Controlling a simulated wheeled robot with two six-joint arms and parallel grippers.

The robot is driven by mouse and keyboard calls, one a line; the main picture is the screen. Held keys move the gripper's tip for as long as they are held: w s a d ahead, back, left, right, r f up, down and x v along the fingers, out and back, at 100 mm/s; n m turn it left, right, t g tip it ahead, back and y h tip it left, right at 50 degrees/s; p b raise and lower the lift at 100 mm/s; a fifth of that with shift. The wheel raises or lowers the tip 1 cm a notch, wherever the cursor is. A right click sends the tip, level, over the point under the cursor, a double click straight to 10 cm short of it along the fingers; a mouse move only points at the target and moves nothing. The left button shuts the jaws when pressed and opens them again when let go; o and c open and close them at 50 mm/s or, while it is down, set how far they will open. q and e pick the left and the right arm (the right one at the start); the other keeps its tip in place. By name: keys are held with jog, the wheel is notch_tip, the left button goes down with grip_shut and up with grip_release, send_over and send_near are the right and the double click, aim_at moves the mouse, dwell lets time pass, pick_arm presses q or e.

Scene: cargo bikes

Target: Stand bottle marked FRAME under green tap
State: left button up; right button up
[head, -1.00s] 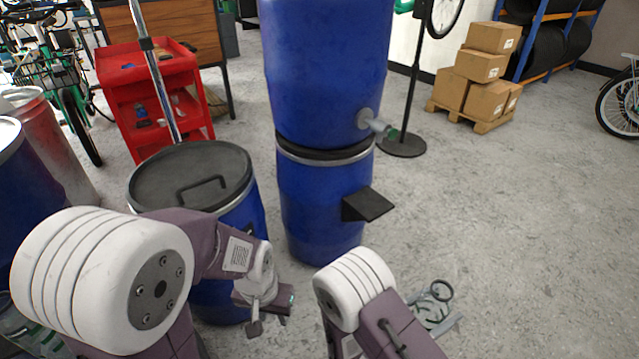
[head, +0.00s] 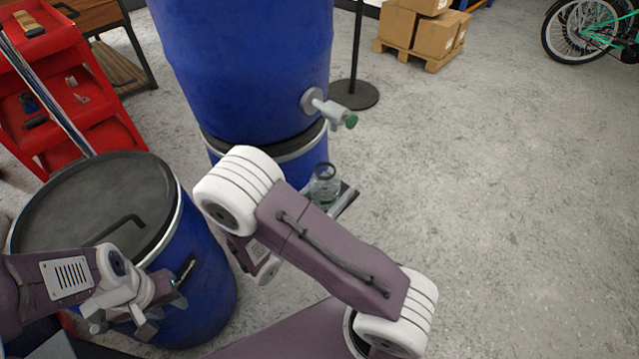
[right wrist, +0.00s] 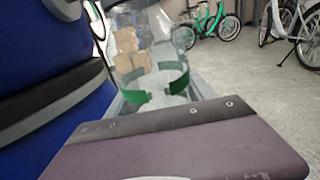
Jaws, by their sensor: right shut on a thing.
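The green tap (head: 350,121) juts from the right side of the upper blue barrel (head: 245,70). My right gripper (head: 333,196) is shut on a clear bottle (head: 322,188) with a dark ring at its top, lower than the tap and slightly left of it in the head view. In the right wrist view the bottle (right wrist: 150,60) is see-through with a green band, and looks roughly upright. No FRAME marking can be read. My left gripper (head: 163,308) is open and empty.
The lower blue barrel (head: 311,150) supports the upper one. A lidded blue barrel (head: 205,290) stands at left, close to my left gripper. A red cart (head: 85,110) is behind it. A black stand base (head: 353,95) is beyond the tap. The floor at right is clear.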

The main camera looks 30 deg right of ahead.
jog(key=s+d+r+m+g+h, duration=0.1)
jog(key=s+d+r+m+g, duration=0.1)
jog(key=d+r+g, duration=0.3)
jog(key=shift+t, duration=0.7)
jog(key=w+d+f+b, duration=0.1)
jog(key=w+f+b, duration=0.2)
jog(key=w+d+f+b, duration=0.1)
jog(key=w+f+b, duration=0.2)
jog(key=w+f, duration=0.1)
jog(key=w+d+f+b, duration=0.1)
jog(key=w+f+b, duration=0.2)
jog(key=w+f, duration=0.1)
jog(key=shift+w, duration=0.25)
jog(key=shift+r, duration=0.3)
jog(key=shift+f, duration=0.1)
jog(key=o, duration=1.3)
jog(key=shift+c, duration=0.2)
jog(key=shift+o, duration=0.5)
jog(key=shift+p, duration=0.3)
